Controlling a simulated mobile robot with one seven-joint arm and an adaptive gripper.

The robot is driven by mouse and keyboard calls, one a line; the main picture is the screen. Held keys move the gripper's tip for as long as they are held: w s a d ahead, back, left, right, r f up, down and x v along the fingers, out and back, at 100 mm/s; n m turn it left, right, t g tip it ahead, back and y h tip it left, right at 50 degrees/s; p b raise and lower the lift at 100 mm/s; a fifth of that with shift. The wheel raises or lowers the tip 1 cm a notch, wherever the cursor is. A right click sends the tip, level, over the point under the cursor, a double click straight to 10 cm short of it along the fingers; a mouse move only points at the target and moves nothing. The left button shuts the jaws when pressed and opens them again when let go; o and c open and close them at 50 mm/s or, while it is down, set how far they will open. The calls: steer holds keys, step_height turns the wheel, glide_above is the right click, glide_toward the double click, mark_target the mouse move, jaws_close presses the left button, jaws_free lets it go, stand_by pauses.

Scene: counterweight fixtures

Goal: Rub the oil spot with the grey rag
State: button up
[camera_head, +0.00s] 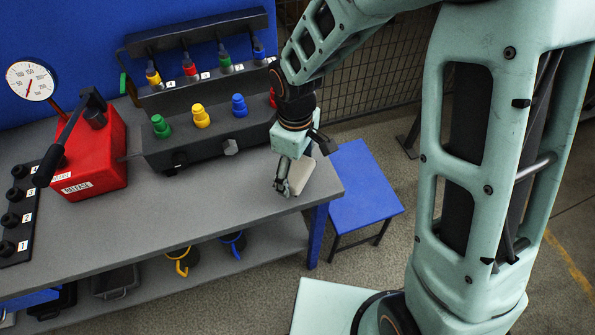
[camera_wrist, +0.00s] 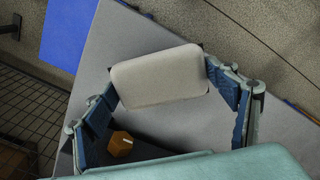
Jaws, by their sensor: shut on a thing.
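The rag is a pale grey, rounded, pad-like block (camera_wrist: 158,77) between my fingers in the wrist view. Its edge also shows beside my fingers in the head view (camera_head: 301,175). My gripper (camera_head: 284,186) is shut on it, over the right end of the grey workbench (camera_head: 150,235). I cannot tell whether the rag touches the bench top. No oil spot can be made out; the rag and my gripper hide part of the bench there.
A black rack with coloured plugs (camera_head: 200,116) stands just left of my gripper. A red box with a lever (camera_head: 98,150) and a gauge (camera_head: 30,82) are farther left. A blue stool (camera_head: 365,187) stands beyond the bench's right end. The front bench top is clear.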

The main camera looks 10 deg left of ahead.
steer(key=shift+r+p, duration=0.55)
steer(key=shift+r, duration=0.6)
